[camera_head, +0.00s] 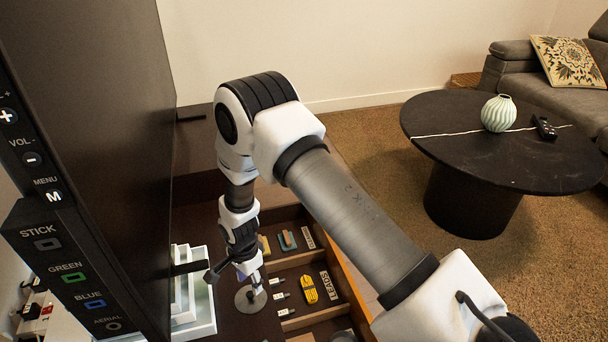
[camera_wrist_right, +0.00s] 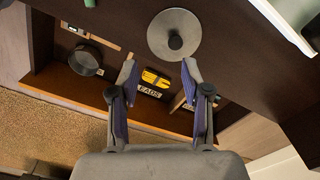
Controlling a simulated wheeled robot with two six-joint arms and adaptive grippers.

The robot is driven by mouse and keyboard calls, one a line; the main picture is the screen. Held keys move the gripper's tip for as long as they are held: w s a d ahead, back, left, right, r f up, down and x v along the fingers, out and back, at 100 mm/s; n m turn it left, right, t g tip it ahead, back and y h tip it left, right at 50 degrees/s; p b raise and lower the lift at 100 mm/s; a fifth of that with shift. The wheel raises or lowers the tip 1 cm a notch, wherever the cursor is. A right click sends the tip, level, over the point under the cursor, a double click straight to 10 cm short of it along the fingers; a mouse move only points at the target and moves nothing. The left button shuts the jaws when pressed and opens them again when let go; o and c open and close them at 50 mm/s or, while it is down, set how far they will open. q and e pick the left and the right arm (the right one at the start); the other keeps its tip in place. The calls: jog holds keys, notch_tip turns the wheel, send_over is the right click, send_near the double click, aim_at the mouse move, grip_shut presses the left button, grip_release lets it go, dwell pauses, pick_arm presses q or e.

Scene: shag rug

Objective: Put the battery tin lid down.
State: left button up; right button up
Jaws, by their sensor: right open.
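The battery tin lid (camera_head: 244,303) is a flat grey disc, lying on the dark brown cabinet top left of the open drawer. In the right wrist view the lid (camera_wrist_right: 159,40) shows its dark central knob, beyond my fingertips and not between them. My right gripper (camera_head: 254,279) is just above the lid, partly covering it in the head view. In the wrist view the right gripper (camera_wrist_right: 160,72) has its two fingers spread with nothing held. A dark round open tin (camera_wrist_right: 85,61) stands in the drawer; I cannot tell its contents. My left gripper is out of view.
The drawer holds a yellow item (camera_head: 310,290), a LEADS label (camera_head: 329,286) and several small pieces in compartments. A large dark panel with buttons (camera_head: 95,150) fills the left. A round black table (camera_head: 500,145) stands far right.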

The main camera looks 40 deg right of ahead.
jog(key=s+f+n, duration=0.2)
jog(key=s, duration=0.2)
jog(key=s+f+n, duration=0.2)
jog(key=s, duration=0.1)
jog(key=s+a+f+n, duration=0.1)
jog(key=s+f+n, duration=0.1)
jog(key=s, duration=0.2)
jog(key=shift+s, duration=0.3)
jog(key=s+n, duration=1)
jog(key=s, duration=0.5)
jog(key=shift+a, duration=0.1)
